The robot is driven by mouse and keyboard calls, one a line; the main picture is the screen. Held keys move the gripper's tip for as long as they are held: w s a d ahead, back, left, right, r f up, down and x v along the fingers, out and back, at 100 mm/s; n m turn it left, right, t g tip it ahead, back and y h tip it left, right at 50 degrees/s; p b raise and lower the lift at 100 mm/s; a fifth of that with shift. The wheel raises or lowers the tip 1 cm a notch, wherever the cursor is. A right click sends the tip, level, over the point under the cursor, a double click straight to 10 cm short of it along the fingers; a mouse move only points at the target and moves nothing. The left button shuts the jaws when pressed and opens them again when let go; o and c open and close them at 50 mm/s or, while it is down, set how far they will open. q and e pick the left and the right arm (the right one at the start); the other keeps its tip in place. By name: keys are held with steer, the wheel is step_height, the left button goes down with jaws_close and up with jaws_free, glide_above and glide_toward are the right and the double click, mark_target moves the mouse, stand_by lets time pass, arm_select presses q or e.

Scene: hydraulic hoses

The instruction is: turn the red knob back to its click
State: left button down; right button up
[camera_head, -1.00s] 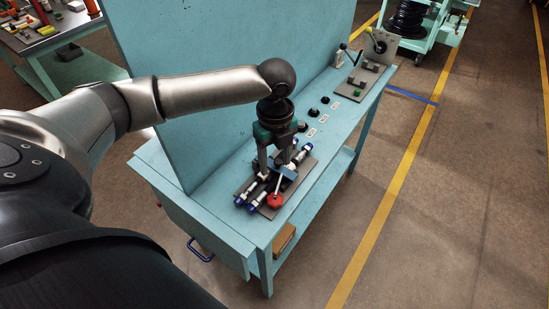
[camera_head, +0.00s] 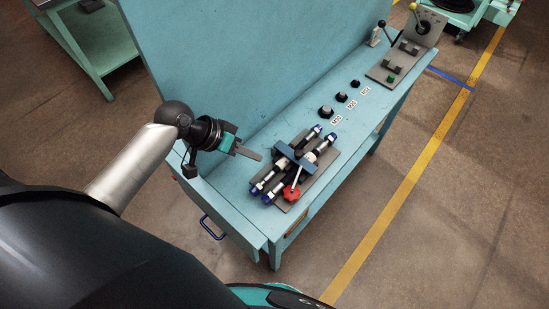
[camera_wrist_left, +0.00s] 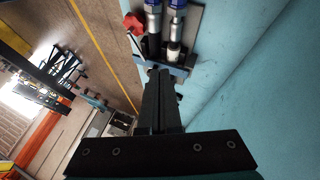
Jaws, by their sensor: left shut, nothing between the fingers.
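The red knob (camera_head: 291,193) sits at the front end of a thin rod on the hose fixture (camera_head: 311,178), a grey plate on the teal bench. Two hose fittings with blue ends lie on the plate under a blue clamp bar (camera_head: 295,157). The knob also shows in the left wrist view (camera_wrist_left: 133,23), at the upper left. My left gripper (camera_head: 258,155) is shut and empty, to the left of the fixture and apart from the knob. Its closed fingers (camera_wrist_left: 159,78) point toward the fixture in the left wrist view. My right gripper is not in view.
The teal bench (camera_head: 233,176) has a tall back panel (camera_head: 240,65). Black caps (camera_head: 326,111) with labels stand behind the fixture. A control plate with levers (camera_head: 394,67) is at the bench's far end. Open floor (camera_head: 455,190) lies to the right.

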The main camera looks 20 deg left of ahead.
arm_select(q)
steer(key=b, duration=0.2)
glide_toward(273, 172)
steer(key=shift+n, duration=0.4)
steer(key=w+d+f, duration=0.1)
steer(key=d+f, duration=0.1)
steer(key=w+d+f, duration=0.2)
steer(key=shift+w+d, duration=0.3)
steer(key=shift+d, duration=0.1)
steer(key=d+p, duration=0.1)
steer(key=d, duration=0.1)
steer(key=shift+d+r, duration=0.15)
steer(key=shift+d, duration=0.1)
steer(key=shift+d+p, duration=0.3)
steer(key=shift+d, duration=0.35)
